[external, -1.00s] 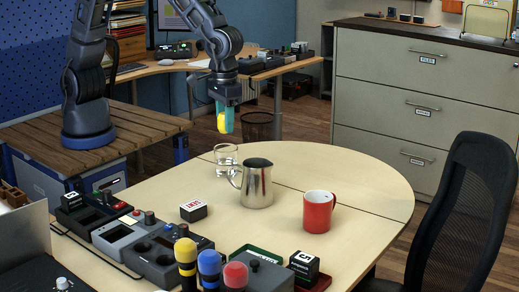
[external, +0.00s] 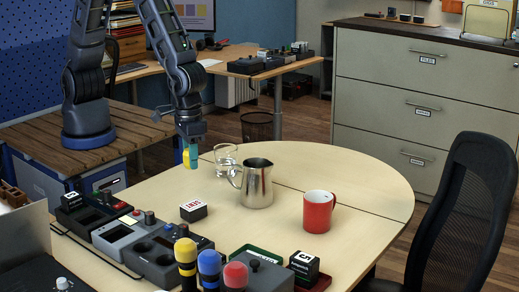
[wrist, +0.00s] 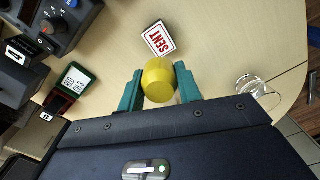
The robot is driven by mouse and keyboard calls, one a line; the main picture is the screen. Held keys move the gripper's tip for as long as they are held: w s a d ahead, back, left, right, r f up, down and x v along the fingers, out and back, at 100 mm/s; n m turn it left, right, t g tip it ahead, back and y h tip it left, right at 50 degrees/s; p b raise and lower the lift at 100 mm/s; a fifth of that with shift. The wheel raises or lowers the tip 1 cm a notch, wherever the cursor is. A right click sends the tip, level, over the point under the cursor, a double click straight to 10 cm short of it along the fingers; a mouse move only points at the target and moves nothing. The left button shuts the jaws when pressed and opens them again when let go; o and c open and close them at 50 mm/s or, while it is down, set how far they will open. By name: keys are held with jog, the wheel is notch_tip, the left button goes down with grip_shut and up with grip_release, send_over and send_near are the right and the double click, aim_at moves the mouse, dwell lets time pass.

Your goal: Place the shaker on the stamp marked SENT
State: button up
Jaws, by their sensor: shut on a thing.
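My gripper (wrist: 160,90) is shut on a yellow shaker (wrist: 159,78), which sits between its two teal fingers. The stamp marked SENT (external: 193,211) is a small block with a white top and red letters, lying on the table nearer the camera than the gripper. In the wrist view the stamp (wrist: 158,38) lies just beyond the shaker, apart from it, with its top clear.
A metal pitcher (external: 257,186) and a glass (external: 226,158) stand to the right of the gripper. A red mug (external: 318,212) stands further right. Control boxes (external: 155,255) line the table's near-left side, with yellow, blue and red-topped shakers in front.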

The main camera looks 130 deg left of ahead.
aim_at(194, 204)
notch_tip(194, 204, down, 11)
jog(key=shift+r, duration=0.1)
dwell(0.5)
jog(key=o, duration=1)
notch_tip(194, 204, up, 13)
jog(key=shift+f, duration=0.2)
jog(key=s+a+r+m+t, duration=0.15)
jog(key=s+r+m, duration=0.35)
jog(key=s+r, duration=0.6)
jog(key=s+r+m+t, duration=0.2)
jog(key=s+r+m, duration=0.2)
jog(key=s+r, duration=0.7)
jog(key=s+r+m, duration=0.1)
jog(key=s+r, duration=0.1)
jog(key=s+r+m, duration=0.1)
jog(key=s+r, duration=0.1)
jog(key=s+r+m+t, duration=0.1)
jog(key=s+r, duration=0.1)
jog(key=s, duration=0.1)
jog(key=shift+s+a+m, duration=0.1)
jog(key=shift+a+m, duration=0.05)
jog(key=shift+m, duration=0.15)
